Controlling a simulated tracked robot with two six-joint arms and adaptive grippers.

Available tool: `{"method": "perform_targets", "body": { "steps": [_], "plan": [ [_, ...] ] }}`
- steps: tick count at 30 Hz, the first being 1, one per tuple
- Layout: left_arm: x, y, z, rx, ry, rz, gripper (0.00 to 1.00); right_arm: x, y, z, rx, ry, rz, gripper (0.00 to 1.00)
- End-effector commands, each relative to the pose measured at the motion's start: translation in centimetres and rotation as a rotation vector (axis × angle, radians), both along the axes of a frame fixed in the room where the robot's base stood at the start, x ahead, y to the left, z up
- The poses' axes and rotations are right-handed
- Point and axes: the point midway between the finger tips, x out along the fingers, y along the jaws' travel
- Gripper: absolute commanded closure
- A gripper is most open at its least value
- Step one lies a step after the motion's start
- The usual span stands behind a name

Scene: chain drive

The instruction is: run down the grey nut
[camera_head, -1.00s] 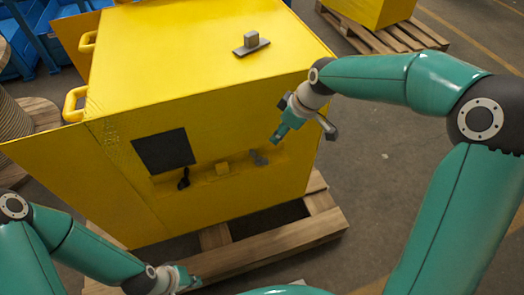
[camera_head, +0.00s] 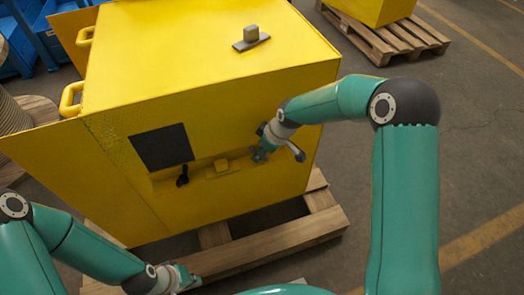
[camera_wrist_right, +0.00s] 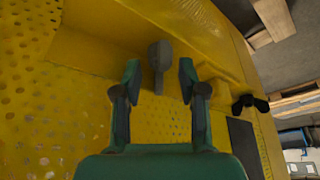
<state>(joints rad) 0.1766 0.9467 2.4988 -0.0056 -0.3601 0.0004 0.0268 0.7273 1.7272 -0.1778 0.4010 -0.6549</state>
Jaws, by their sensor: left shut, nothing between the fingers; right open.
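The grey nut (camera_wrist_right: 160,55) shows in the right wrist view, with a rounded head and a narrow part below it. It lies between the two fingertips of my right gripper (camera_wrist_right: 160,76), which are open with a gap on each side. In the head view my right gripper (camera_head: 259,156) is at the right end of the recess in the yellow housing's front (camera_head: 240,110) and hides the nut. My left gripper (camera_head: 188,278) is shut and empty, low by the pallet, away from the nut.
A black wing-shaped part (camera_head: 183,176) and a yellow block (camera_head: 221,165) sit left of the nut in the same recess. A grey knobbed part (camera_head: 251,38) lies on top. The housing stands on a wooden pallet (camera_head: 270,241).

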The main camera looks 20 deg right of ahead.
Motion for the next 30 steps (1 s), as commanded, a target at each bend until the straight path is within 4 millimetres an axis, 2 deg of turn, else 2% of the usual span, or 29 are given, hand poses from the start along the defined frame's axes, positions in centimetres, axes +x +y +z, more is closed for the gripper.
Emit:
{"method": "perform_targets", "body": {
  "steps": [7,12,15,23,30],
  "plan": [
    [0.0,0.0,0.0,0.0,0.0,0.0,1.0,0.0,0.0,0.0,0.0,0.0,0.001,0.59],
    [0.0,0.0,0.0,0.0,0.0,0.0,1.0,0.0,0.1,0.0,0.0,0.0,0.001,0.87],
    [0.0,0.0,0.0,0.0,0.0,0.0,1.0,0.0,0.1,0.0,0.0,0.0,0.001,1.0],
    [0.0,0.0,-0.1,0.0,0.0,0.0,1.0,0.1,0.0,0.0,-0.001,-0.001,-0.004,1.0],
    [0.0,0.0,-1.3,0.0,0.0,0.0,1.0,0.0,0.1,-0.2,-0.001,-0.003,-0.067,1.0]
  ]
}}
